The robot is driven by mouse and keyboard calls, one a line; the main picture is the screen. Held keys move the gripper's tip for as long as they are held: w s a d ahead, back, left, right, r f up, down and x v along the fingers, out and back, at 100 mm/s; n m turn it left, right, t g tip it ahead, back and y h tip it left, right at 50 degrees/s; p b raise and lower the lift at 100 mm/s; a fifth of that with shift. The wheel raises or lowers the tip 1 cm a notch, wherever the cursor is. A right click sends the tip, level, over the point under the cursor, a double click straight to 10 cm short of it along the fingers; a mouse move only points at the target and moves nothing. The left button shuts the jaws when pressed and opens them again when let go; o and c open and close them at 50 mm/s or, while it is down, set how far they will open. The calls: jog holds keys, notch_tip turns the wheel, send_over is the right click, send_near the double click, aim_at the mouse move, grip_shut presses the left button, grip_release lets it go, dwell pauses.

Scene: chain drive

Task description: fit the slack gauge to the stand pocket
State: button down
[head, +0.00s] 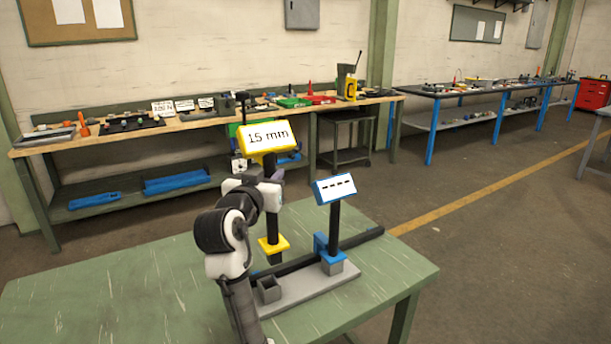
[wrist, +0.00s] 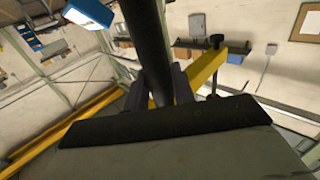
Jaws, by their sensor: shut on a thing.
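The slack gauge (head: 263,137) has a yellow head reading "15 mm", a dark post and a yellow collar low down with a dark end below it. My gripper (head: 271,190) is shut on its post and holds it upright. The dark post (wrist: 147,45) also shows between my fingers (wrist: 158,88) in the wrist view. The grey stand (head: 305,291) lies on the green table. Its open square pocket (head: 268,291) is at the left end, empty, and below the gauge's foot in the picture. The gauge's foot is apart from the pocket; its exact depth offset is unclear.
A second gauge with a blue head (head: 334,188) stands upright at the stand's right end, close to the held gauge. A dark bar (head: 360,239) runs along behind the pockets. The green table (head: 130,292) is clear at left. A cluttered workbench (head: 220,114) stands behind.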

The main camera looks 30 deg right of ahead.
jog(key=shift+w+a+r, duration=0.1)
jog(key=shift+a+r, duration=0.15)
jog(key=shift+a, duration=0.2)
jog(key=shift+w+a+r, duration=0.1)
jog(key=shift+a+r, duration=0.1)
jog(key=shift+a, duration=0.25)
jog(key=shift+f+b, duration=1.95)
jog(key=shift+f, duration=0.95)
jog(key=b, duration=0.4)
send_over(265, 245)
jog(key=shift+f, duration=3.05)
jog(key=c, duration=1.2)
grip_release()
jog(key=shift+o, duration=0.5)
jog(key=shift+f, duration=0.3)
jog(key=b+v, duration=0.2)
jog(key=v, duration=1.2)
jog(key=shift+r, duration=0.2)
